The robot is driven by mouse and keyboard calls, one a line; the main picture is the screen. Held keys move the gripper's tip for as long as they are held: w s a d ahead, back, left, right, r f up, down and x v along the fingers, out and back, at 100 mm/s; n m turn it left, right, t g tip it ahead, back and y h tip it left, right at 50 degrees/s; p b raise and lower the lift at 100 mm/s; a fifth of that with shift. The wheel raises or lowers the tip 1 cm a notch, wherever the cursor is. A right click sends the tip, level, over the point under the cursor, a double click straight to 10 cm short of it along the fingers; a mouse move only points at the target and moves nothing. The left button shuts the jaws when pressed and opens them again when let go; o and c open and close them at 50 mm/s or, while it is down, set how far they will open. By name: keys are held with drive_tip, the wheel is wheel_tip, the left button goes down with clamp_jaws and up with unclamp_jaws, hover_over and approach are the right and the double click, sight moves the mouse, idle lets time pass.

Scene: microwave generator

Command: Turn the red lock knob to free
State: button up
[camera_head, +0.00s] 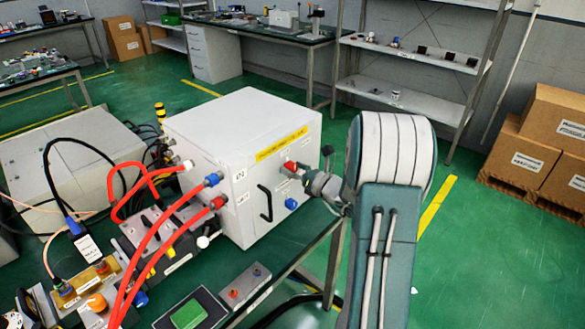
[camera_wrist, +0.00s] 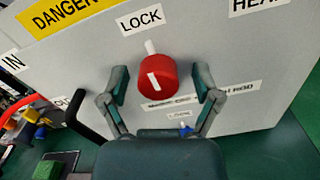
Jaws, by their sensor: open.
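The red lock knob (camera_wrist: 157,80) is on the front face of the white generator box (camera_wrist: 65,60), below a LOCK label (camera_wrist: 141,19). A white line on the knob points up and slightly left, close to a white mark under the label. My gripper (camera_wrist: 160,75) is open, with one finger on each side of the knob; I cannot tell whether either finger touches it. In the head view the knob (camera_head: 289,166) is small, on the face of the box (camera_head: 215,125), and my gripper (camera_head: 305,172) is right at it, its fingers partly hidden.
A black handle (camera_head: 266,203) and a blue knob (camera_head: 291,204) are on the same face. Red cables (camera_head: 150,240) run from the box's left side to equipment on the green bench. A small box with buttons (camera_head: 245,284) stands in front. Shelves and cardboard boxes (camera_head: 545,140) are farther off.

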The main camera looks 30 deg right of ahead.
drive_tip(key=shift+c, duration=0.3)
clamp_jaws()
drive_tip(key=shift+n, duration=0.4)
drive_tip(key=n, duration=0.3)
drive_tip(key=shift+n, duration=0.4)
drive_tip(key=n, duration=0.4)
drive_tip(key=shift+a+n, duration=0.1)
drive_tip(key=shift+n, duration=0.2)
drive_tip(key=n, duration=0.8)
drive_tip(key=shift+f+n, duration=0.15)
drive_tip(key=shift+n, duration=0.15)
